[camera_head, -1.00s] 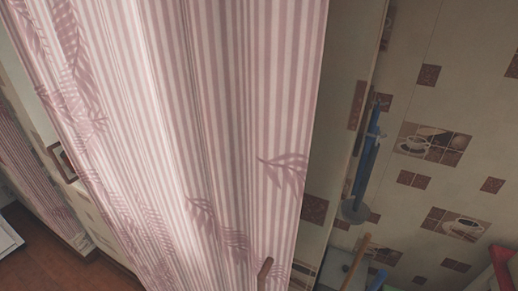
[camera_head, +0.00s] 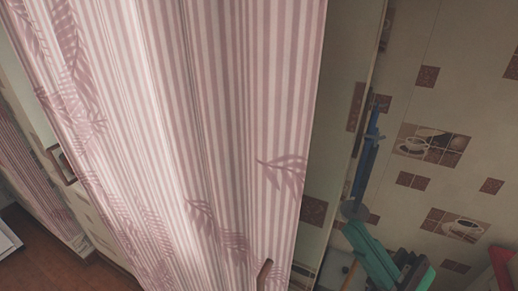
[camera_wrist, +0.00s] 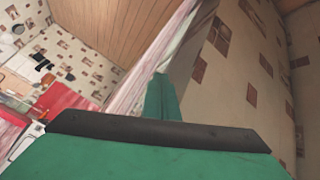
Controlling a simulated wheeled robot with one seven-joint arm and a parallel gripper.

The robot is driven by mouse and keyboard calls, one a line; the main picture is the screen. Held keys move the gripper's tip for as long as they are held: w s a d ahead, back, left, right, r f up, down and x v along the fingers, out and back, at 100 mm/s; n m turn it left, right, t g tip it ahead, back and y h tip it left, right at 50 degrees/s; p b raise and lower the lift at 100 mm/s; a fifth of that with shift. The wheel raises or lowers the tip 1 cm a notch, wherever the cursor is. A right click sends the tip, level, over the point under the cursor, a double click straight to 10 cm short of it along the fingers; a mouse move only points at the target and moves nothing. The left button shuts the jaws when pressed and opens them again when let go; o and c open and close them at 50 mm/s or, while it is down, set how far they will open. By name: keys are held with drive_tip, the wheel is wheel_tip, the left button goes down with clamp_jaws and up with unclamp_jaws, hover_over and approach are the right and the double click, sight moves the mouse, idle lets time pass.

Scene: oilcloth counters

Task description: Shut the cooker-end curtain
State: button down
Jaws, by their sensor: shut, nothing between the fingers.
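The pink-and-white striped curtain (camera_head: 215,130) with leaf prints hangs down across the left and middle of the head view. A brown handle-like piece (camera_head: 264,272) shows at its lower right edge. My green gripper (camera_head: 350,232) is low, to the right of the curtain's right edge, with a gap between them in the picture. In the wrist view, my gripper (camera_wrist: 160,82) is shut and empty. A pale pink striped strip, seemingly the curtain (camera_wrist: 147,68), runs up just left of the fingers there. Whether they touch it I cannot tell.
A second striped curtain (camera_head: 28,165) hangs at far left above a brown floor (camera_head: 70,275). A blue long-handled thing (camera_head: 368,155) is by the tiled wall (camera_head: 465,100) at right. Red furniture (camera_wrist: 75,103) and kitchen things show at left in the wrist view.

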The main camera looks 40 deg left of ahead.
drive_tip(key=w+a+r+n+t+h, duration=0.1)
drive_tip(key=a+r+n+t+h, duration=0.15)
drive_tip(key=r+n+h, duration=0.8)
drive_tip(key=shift+n+y, duration=0.55)
drive_tip(key=x, duration=0.5)
drive_tip(key=f+x, duration=0.1)
drive_tip(key=x, duration=0.8)
drive_tip(key=shift+w+a+f, duration=0.1)
drive_tip(key=shift+a+f, duration=0.25)
